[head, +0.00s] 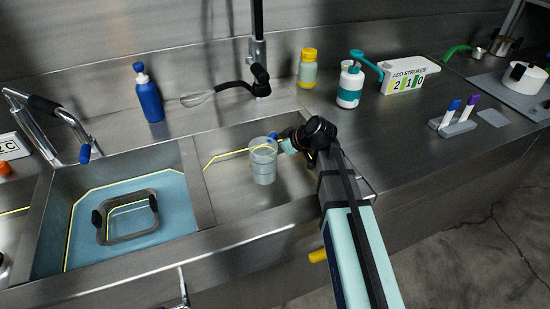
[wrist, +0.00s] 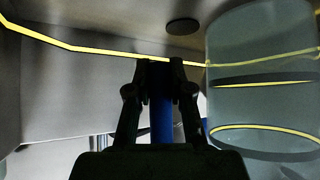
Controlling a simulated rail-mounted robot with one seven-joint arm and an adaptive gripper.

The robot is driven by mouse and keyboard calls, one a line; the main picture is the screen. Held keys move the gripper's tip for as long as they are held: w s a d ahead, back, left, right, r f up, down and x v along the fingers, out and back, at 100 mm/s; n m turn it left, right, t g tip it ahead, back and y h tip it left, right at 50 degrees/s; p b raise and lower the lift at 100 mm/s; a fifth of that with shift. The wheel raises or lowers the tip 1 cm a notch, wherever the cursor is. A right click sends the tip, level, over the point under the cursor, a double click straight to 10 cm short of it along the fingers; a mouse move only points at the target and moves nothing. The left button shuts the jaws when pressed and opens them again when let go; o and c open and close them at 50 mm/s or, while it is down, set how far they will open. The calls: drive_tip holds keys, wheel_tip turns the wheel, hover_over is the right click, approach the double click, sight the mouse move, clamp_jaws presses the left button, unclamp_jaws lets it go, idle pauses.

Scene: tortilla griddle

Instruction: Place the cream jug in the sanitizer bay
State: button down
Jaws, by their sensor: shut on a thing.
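A clear, pale grey jug (head: 264,163), taken to be the cream jug, is upright in the right-hand sink bay (head: 232,190). It also shows large at the right of the wrist view (wrist: 262,75). My gripper (head: 284,144) reaches in from the jug's right side. In the wrist view the gripper's fingers (wrist: 161,72) are closed on a narrow blue part (wrist: 162,112) beside the jug, which looks like its handle. Whether the jug touches the bay floor cannot be told. The left bay (head: 172,203) holds blue liquid. No label naming the sanitizer bay is readable.
A grey square container with black grips (head: 127,238) sits in the left bay. A steel divider (head: 197,180) separates the bays. A blue bottle (head: 148,95), yellow-capped jar (head: 307,68) and pump bottle (head: 350,84) stand on the back ledge and counter.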

drive_tip(key=shift+f, duration=1.65)
drive_tip(key=shift+f, duration=0.2)
drive_tip(key=c, duration=1)
unclamp_jaws()
drive_tip(key=shift+r, duration=0.1)
drive_tip(key=shift+c, duration=0.2)
drive_tip(key=shift+r, duration=0.25)
drive_tip(key=v, duration=0.7)
drive_tip(key=shift+d, duration=0.15)
drive_tip(key=shift+s, duration=0.1)
